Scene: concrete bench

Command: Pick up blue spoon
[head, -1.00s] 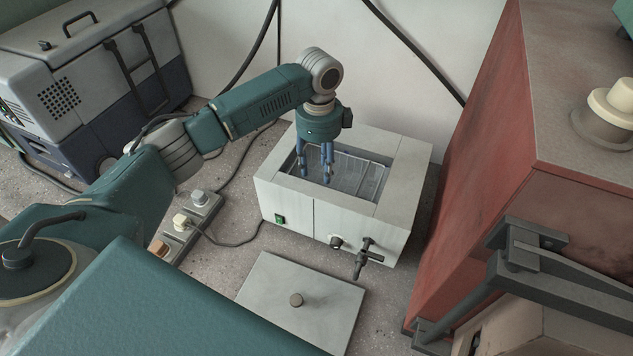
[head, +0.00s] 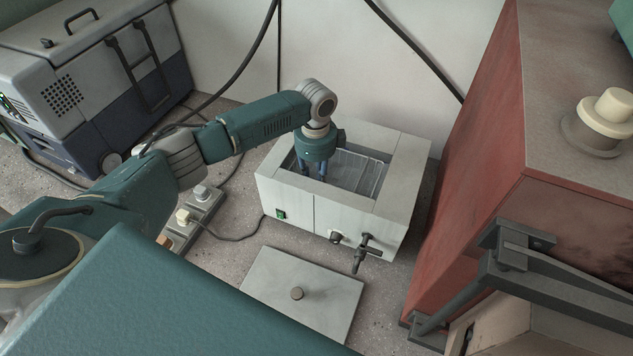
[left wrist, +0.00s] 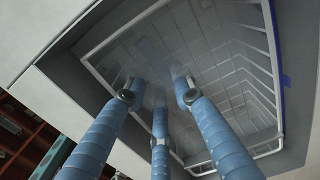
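My left gripper (head: 312,172) points down into the open basin of a white water bath (head: 335,215). Its three blue fingers also show in the left wrist view (left wrist: 158,95), spread apart with nothing seen between them. The fingertips look faint and blurred over a white wire rack (left wrist: 240,75) inside the basin. A thin blue strip (left wrist: 284,80) shows at the rack's right side in the left wrist view, apart from the fingers. I cannot tell whether it is the blue spoon. No spoon is clearly visible in the head view. My right gripper is not in view.
The basin walls stand close around my left gripper. A tap (head: 362,252) sticks out of the bath's front. A flat grey lid (head: 325,312) with a knob lies before it. A red cabinet (head: 465,170) stands at the right and a power strip (head: 205,205) at the left.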

